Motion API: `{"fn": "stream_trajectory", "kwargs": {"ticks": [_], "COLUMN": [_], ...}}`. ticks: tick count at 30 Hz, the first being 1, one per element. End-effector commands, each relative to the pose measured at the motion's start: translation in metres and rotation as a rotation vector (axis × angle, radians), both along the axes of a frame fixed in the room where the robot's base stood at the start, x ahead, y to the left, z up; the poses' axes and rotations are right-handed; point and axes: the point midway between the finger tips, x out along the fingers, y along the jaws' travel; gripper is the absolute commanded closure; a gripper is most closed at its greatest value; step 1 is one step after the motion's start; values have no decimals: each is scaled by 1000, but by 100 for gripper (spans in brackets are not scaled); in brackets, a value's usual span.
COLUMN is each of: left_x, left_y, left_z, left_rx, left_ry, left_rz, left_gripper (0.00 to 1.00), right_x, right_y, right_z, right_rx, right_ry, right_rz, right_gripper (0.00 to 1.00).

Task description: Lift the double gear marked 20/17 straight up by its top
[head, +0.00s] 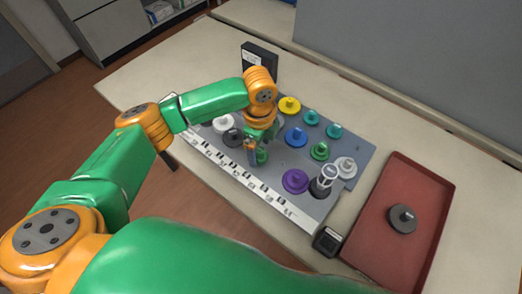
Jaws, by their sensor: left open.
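Several coloured gears stand on a grey board (355,150): yellow (289,104), two teal, blue (296,138), green (320,151), purple (295,181), white (223,124) and dark grey (232,137) among them. The number marks are too small to read, so I cannot tell which gear is 20/17. My left gripper (257,150) points down over the left middle of the board, close to a small green gear (262,158) that it partly hides. It is open; I cannot tell whether its fingers are around that gear or beside it. My right gripper is out of view.
A red tray (432,190) at the right holds a dark round gear (402,218). A black box (258,62) stands behind the board, and a small dark device (327,241) sits at its front right corner. The table (170,65) is bare at the back left.

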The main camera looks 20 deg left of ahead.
Motion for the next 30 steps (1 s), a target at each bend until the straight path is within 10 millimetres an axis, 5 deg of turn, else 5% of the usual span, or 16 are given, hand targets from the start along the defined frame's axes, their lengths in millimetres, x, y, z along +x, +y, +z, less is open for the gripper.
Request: {"fn": "stream_trajectory", "kwargs": {"ticks": [9, 18, 30], "left_x": [0, 0, 1], "left_y": [0, 0, 0], "left_z": [-14, -14, -2], "left_rx": [1, 0, -2], "left_ry": [-2, -2, -6], "left_rz": [0, 0, -1], "left_gripper": [17, 98, 100], "right_x": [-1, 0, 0], "right_y": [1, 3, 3], "right_z": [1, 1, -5], "right_rx": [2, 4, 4], "right_ry": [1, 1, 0], "right_rz": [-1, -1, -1], "right_gripper": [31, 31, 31]}}
